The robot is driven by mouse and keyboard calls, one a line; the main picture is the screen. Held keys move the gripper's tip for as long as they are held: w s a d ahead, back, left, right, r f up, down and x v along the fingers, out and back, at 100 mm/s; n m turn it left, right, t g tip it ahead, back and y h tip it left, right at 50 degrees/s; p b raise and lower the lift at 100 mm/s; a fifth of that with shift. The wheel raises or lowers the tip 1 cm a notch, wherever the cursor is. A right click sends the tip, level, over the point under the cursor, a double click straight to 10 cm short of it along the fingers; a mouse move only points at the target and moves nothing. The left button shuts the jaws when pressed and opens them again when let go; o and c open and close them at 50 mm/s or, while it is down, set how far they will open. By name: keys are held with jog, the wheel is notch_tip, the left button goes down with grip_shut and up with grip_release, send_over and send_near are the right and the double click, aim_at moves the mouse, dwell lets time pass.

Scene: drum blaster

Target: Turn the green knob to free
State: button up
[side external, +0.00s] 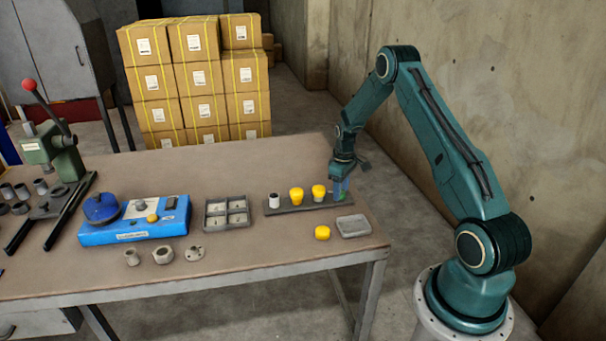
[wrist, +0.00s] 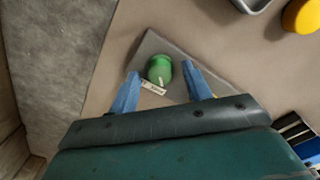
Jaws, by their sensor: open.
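The green knob (wrist: 159,69) sits on the end of a dark grey strip (wrist: 152,44) in the wrist view. It has a white pointer mark on its lower right, and a small white label (wrist: 153,88) lies just below it. My gripper (wrist: 162,80) is open, with one blue finger on each side of the knob and a gap showing on both sides. In the side view my gripper (side external: 340,188) points down at the right end of the strip (side external: 290,208), and the fingers mostly hide the knob there. The label's text is too small to read.
On the same strip stand two yellow knobs (side external: 296,194) and a white cylinder (side external: 274,201). A loose yellow piece (side external: 322,233) and a grey tray (side external: 353,226) lie in front. A compartment tray (side external: 227,213) and a blue device (side external: 134,225) are further left. The table's right edge is close.

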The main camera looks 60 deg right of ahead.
notch_tip(320, 180, up, 14)
jog(key=shift+f, duration=0.2)
dwell(0.4)
jog(key=shift+a+r, duration=0.1)
jog(key=s+a+r+t+h, duration=0.1)
jog(key=s+a+r, duration=0.2)
jog(key=a+r, duration=0.65)
jog(key=s+a+r+t, duration=0.1)
jog(key=s+a+r, duration=0.1)
jog(key=a+r, duration=0.7)
jog(key=s+a+t+y, duration=0.1)
jog(key=s+a+t, duration=0.2)
jog(key=s+a, duration=1.1)
jog(key=s+r, duration=0.1)
jog(key=s, duration=0.2)
jog(key=shift+s+a+t, duration=0.3)
jog(key=shift+s, duration=0.1)
